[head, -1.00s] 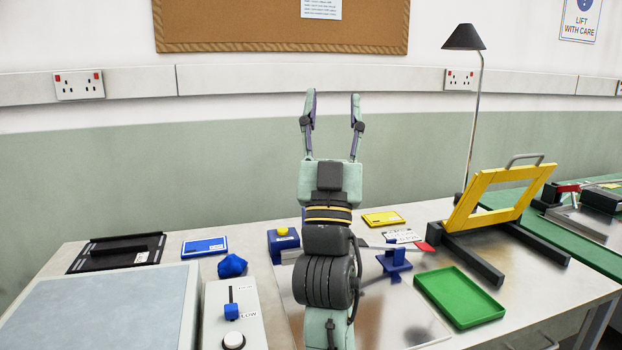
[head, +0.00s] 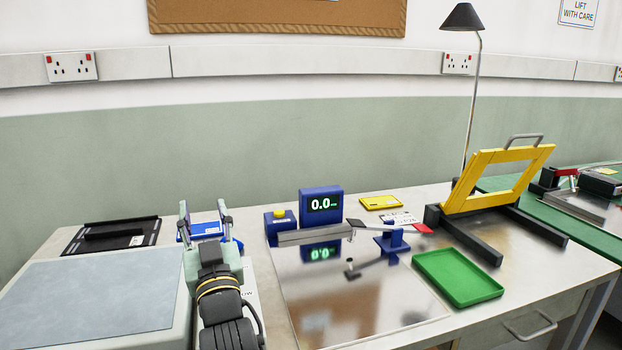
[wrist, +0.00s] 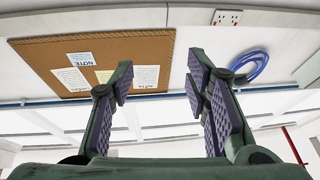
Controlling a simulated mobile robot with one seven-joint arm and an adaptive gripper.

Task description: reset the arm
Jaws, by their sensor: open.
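My gripper (head: 205,219) is at the left centre of the head view, over the bench, pointing up and away from the camera. Its two fingers are spread apart with nothing between them. In the wrist view the open fingers (wrist: 162,85) frame the wall and ceiling, with no object between the pads.
A blue display reading 0.0 (head: 321,203) stands behind a shiny plate (head: 345,305) with a blue stand (head: 392,241). A green tray (head: 457,278), yellow frame (head: 495,178) and lamp (head: 463,18) are to the right. A large grey-topped box (head: 90,300) is at left.

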